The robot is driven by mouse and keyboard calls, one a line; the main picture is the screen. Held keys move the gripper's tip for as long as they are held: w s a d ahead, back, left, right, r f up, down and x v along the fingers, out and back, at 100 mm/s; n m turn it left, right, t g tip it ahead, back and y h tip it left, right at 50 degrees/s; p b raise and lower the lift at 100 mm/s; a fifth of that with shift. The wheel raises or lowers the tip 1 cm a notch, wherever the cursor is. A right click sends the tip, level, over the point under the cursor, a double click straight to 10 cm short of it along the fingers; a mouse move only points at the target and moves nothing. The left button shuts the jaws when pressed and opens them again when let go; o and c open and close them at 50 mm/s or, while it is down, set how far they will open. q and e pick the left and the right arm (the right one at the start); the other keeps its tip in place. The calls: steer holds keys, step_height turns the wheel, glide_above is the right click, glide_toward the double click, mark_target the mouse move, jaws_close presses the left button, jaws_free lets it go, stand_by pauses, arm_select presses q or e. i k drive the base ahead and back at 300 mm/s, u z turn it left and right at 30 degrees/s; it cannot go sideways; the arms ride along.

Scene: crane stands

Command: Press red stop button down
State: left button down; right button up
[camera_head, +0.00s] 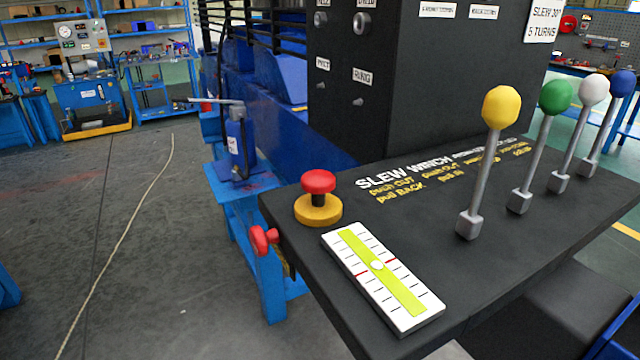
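The red stop button (318,182) is a red mushroom cap on a short dark stem above a round yellow base (318,210). It stands upright near the left corner of the black console top (420,240). A dark gap shows between the cap and the base, so the cap sits raised. Nothing touches it or covers it. Neither of my grippers is in the head view.
A white and yellow-green level gauge (383,277) lies just in front of the button. A red knob (263,241) sticks out from the console's left side. Levers with yellow (501,107), green (556,97), white and blue balls stand to the right. A black panel (420,80) rises behind.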

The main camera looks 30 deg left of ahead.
mark_target(317, 183)
steer(key=u, duration=1.6)
steer(key=k, duration=0.85)
steer(key=z, duration=1.3)
steer(key=i, duration=0.5)
